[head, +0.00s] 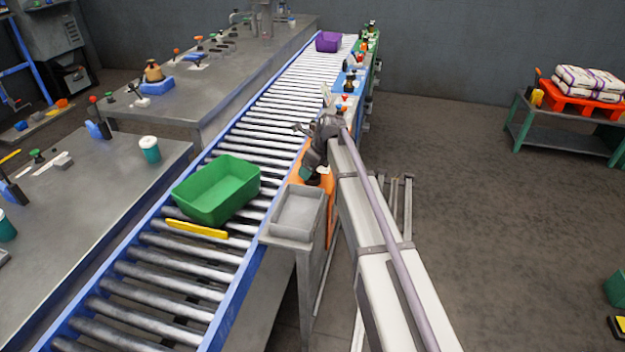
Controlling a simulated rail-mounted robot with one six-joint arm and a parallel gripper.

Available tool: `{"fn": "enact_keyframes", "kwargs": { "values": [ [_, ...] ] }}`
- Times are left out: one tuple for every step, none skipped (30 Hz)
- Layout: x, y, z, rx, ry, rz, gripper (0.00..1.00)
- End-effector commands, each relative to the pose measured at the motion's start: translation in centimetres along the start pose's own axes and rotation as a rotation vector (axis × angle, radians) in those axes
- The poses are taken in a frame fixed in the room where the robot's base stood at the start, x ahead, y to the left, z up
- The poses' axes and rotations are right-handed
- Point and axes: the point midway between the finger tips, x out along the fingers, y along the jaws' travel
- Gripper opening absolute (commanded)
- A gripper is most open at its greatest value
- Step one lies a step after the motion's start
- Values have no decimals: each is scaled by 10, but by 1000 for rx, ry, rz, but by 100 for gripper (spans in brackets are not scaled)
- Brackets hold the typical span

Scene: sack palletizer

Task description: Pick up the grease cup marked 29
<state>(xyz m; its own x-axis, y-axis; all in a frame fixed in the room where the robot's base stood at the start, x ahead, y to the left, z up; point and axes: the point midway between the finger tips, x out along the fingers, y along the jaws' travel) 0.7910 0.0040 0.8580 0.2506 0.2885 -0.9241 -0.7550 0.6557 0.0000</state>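No marking 29 can be read at this size, so I cannot tell which thing is the grease cup. A teal cup with a white lid (149,150) stands on the left bench near its right edge. A similar teal cup (7,229) is cut by the left picture edge. My gripper (300,128) is small and dark at the end of my arm, above the right side of the roller conveyor, far from both cups. I cannot tell whether its fingers are apart or closed. My arm hides part of the orange station beneath it.
A green bin (217,188) and a yellow bar (197,229) lie on the roller conveyor (180,270); a purple bin (328,41) is at its far end. A grey tray (299,211) stands beside it. Sacks (590,80) lie on a right-hand table. The floor (470,190) between is clear.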

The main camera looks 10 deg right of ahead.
Motion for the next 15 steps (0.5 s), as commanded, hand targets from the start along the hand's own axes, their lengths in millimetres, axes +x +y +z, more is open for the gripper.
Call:
{"fn": "enact_keyframes", "kwargs": {
  "values": [
    [-1, 0, 0, 0, 0, 0, 69],
    [-2, 0, 1, 0, 0, 0, 69],
    [-2, 0, 1, 0, 0, 0, 69],
    [-2, 0, 1, 0, 0, 0, 69],
    [-2, 0, 1, 0, 0, 0, 67],
    [-2, 0, 1, 0, 0, 0, 63],
    [-2, 0, 1, 0, 0, 0, 60],
    [-2, 0, 1, 0, 0, 0, 57],
    [-2, 0, 1, 0, 0, 0, 54],
    [-2, 0, 1, 0, 0, 0, 51],
    [-2, 0, 1, 0, 0, 0, 48],
    [-2, 0, 1, 0, 0, 0, 44],
    [-2, 0, 1, 0, 0, 0, 41],
    [-2, 0, 1, 0, 0, 0, 38],
    [-2, 0, 1, 0, 0, 0, 34]
  ]
}}
